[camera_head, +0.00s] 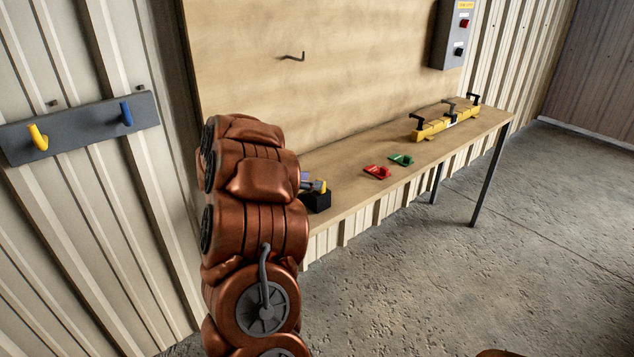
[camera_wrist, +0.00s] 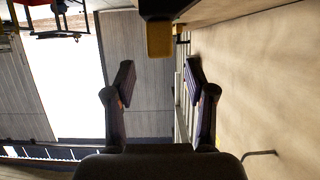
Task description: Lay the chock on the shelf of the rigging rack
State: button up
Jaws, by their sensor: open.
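I cannot tell for certain which piece is the chock or which part is the rigging rack's shelf. A small black block with a yellow-tipped grey piece (camera_head: 317,197) sits on the wooden bench (camera_head: 345,190), just right of my arm. A red piece (camera_head: 377,172) and a green piece (camera_head: 401,159) lie farther along the bench. My gripper (camera_wrist: 159,82) is open and empty in the wrist view, with its two dark fingers apart. A dark item with a yellow end (camera_wrist: 159,38) is beyond and above the fingers in that picture.
A yellow bar with black handles (camera_head: 446,123) lies at the bench's far end. A grey rail (camera_head: 80,127) with yellow and blue hooks is on the left wall. A hook (camera_head: 293,57) and a control box (camera_head: 455,35) are above the bench. The concrete floor in front is mostly clear.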

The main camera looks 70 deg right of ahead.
jog(key=v, duration=0.7)
jog(key=shift+a+b, duration=0.2)
jog(key=shift+b, duration=0.15)
jog(key=shift+w+r, duration=0.1)
jog(key=shift+w, duration=0.05)
